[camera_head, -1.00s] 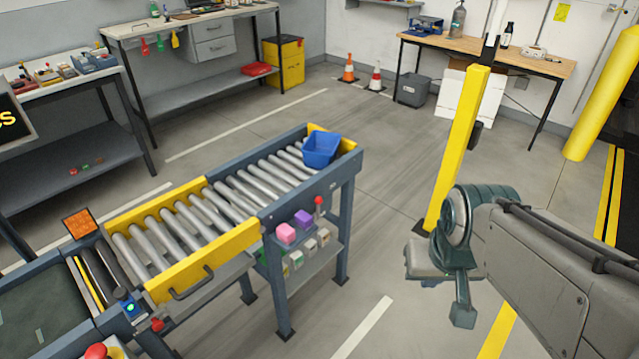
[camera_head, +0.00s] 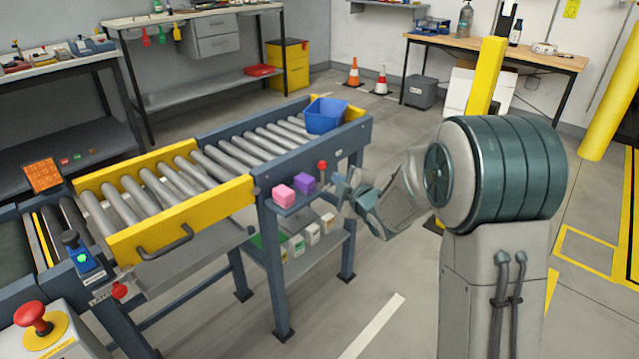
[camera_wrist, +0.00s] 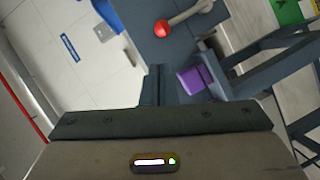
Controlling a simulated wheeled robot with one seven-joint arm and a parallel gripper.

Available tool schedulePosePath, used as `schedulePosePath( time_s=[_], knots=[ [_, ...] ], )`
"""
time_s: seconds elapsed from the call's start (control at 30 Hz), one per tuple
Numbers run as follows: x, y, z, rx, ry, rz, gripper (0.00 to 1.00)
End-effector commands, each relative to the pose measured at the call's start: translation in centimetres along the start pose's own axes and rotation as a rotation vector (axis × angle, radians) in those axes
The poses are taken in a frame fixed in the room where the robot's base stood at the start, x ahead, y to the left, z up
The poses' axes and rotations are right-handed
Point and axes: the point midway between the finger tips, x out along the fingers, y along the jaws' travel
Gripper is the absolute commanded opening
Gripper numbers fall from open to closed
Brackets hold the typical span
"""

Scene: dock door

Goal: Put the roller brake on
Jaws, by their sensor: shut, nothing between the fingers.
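A small lever with a red ball knob (camera_head: 322,166) stands on the side rail of the roller conveyor (camera_head: 275,135); no label shows whether it is the roller brake. In the wrist view its red knob (camera_wrist: 162,28) is at the top middle, with a pale rod running up to the right. My gripper (camera_head: 343,188) is shut and empty, just right of and below the lever in the head view. In the wrist view the closed fingers (camera_wrist: 155,84) point at the rail, apart from the knob.
A purple block (camera_head: 304,182) and a pink block (camera_head: 283,196) sit on a small ledge close left of my gripper. A blue bin (camera_head: 326,116) rests on the rollers' far end. A yellow post (camera_head: 487,75) stands behind my arm. Another red knob (camera_head: 119,290) is at the lower left.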

Motion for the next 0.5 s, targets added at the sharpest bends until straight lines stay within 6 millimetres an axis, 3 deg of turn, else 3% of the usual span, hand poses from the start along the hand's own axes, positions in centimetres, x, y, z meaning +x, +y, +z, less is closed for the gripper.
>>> schedulePosePath(
  time_s=[0.1, 0.5],
  knots=[
    [0.76, -1.01, -0.22, -0.032, 0.038, 0.016, 0.00],
    [0.98, -0.90, -0.40, -0.036, 0.046, 0.020, 0.00]
  ],
)
